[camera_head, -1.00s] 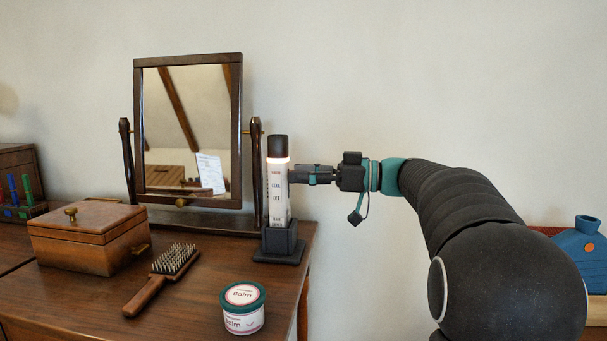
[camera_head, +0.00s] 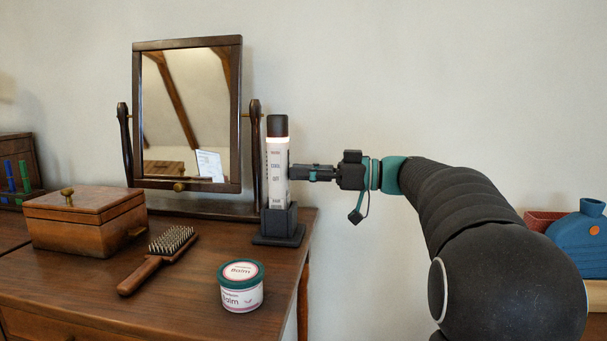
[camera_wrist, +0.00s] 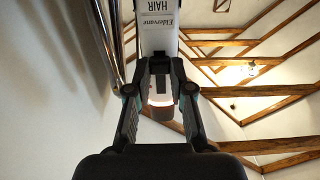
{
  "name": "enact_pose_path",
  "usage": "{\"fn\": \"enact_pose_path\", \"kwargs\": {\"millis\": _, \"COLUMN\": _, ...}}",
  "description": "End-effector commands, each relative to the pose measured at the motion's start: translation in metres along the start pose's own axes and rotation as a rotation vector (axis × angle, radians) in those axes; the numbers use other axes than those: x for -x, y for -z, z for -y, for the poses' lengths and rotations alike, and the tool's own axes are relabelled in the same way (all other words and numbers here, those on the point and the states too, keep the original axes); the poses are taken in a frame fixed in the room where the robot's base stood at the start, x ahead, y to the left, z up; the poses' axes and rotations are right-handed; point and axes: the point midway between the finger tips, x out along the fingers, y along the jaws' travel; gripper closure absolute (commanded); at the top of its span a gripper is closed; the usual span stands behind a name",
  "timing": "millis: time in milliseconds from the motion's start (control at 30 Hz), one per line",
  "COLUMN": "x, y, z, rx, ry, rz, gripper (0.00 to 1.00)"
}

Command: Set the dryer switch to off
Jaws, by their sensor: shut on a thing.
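The dryer (camera_head: 277,195) is a white upright cylinder with a dark cap and a glowing ring below it. It stands in a dark square holder (camera_head: 279,232) at the dresser's right edge. Labels run down its front, among them COOL and OFF below it. My gripper (camera_head: 297,173) reaches in from the right, level with a spot between COOL and OFF. In the wrist view the dryer (camera_wrist: 158,35) appears upside down, and my gripper (camera_wrist: 161,78) is shut on the small dark switch at its side. The fingertips mostly hide the switch.
A tilting mirror (camera_head: 184,110) stands close behind, its right post beside the dryer. A wooden box (camera_head: 85,225), a hairbrush (camera_head: 150,262) and a balm jar (camera_head: 241,288) lie on the dresser (camera_head: 190,300).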

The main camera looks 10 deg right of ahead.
Motion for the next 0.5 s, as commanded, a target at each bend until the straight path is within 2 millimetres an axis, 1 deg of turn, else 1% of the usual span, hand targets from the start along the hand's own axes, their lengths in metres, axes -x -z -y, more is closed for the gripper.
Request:
{"fn": "enact_pose_path", "kwargs": {"millis": 33, "x": 0.0001, "y": -0.0083, "z": 0.0001, "rx": 0.001, "ry": 0.0, "rz": 0.0, "gripper": 1.0}}
{"fn": "enact_pose_path", "kwargs": {"millis": 367, "x": -0.0003, "y": -0.0088, "z": -0.0003, "rx": -0.003, "ry": 0.001, "rz": 0.003, "gripper": 1.0}}
{"fn": "enact_pose_path", "kwargs": {"millis": 400, "x": -0.0003, "y": -0.0089, "z": -0.0004, "rx": -0.003, "ry": 0.001, "rz": 0.003, "gripper": 0.74}}
{"fn": "enact_pose_path", "kwargs": {"millis": 500, "x": -0.0003, "y": -0.0086, "z": -0.0003, "rx": -0.002, "ry": 0.0, "rz": 0.002, "gripper": 0.52}}
